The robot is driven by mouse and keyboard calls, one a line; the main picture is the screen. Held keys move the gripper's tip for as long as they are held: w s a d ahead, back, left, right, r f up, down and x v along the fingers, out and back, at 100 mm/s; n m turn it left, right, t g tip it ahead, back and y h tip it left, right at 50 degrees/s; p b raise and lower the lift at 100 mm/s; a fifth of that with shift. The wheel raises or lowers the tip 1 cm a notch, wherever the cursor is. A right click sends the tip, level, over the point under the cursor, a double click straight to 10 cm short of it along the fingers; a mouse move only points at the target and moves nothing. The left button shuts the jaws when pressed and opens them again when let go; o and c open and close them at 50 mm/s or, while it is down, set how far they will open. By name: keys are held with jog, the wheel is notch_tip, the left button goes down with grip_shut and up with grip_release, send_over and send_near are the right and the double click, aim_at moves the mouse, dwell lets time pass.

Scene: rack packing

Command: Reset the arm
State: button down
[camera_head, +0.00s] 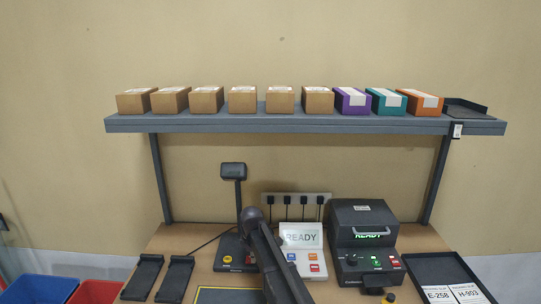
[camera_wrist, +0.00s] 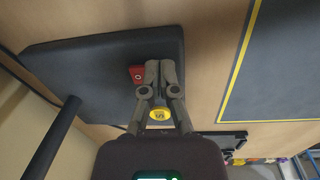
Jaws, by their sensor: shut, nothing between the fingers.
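My gripper (camera_wrist: 160,66) is shut and empty in the wrist view, its two fingers together. It is over a dark base (camera_wrist: 90,62) with a red button (camera_wrist: 136,73) and a yellow button (camera_wrist: 158,114); I cannot tell the height between them. In the head view my dark arm (camera_head: 266,262) rises from the bottom middle, in front of the bench devices. My fingertips cannot be made out there.
A dark post stand (camera_head: 240,200), a label device (camera_head: 301,237) and a black machine (camera_head: 362,240), both reading READY, stand on the bench. Above, a shelf (camera_head: 200,124) holds several brown boxes, purple, teal and orange boxes, and a black tray (camera_head: 466,108). Blue (camera_head: 42,290) and red bins are lower left.

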jog(key=s+d+m, duration=0.2)
jog(key=s+d, duration=0.1)
jog(key=d, duration=0.1)
jog(key=s+d+m, duration=0.3)
jog(key=s+d, duration=0.1)
jog(key=d, duration=0.1)
jog(key=s+d+m, duration=0.3)
jog(key=d, duration=0.1)
jog(key=shift+s+d, duration=0.25)
jog(key=shift+d, duration=0.1)
jog(key=s+d+m, duration=0.3)
jog(key=s, duration=0.1)
jog(key=s+d+m, duration=0.3)
jog(key=s+d, duration=0.1)
jog(key=s+d+m, duration=0.3)
jog(key=s, duration=0.1)
jog(key=shift+s+d+g, duration=0.2)
jog(key=shift+s+g, duration=0.05)
jog(key=shift+g, duration=0.15)
jog(key=shift+s, duration=0.1)
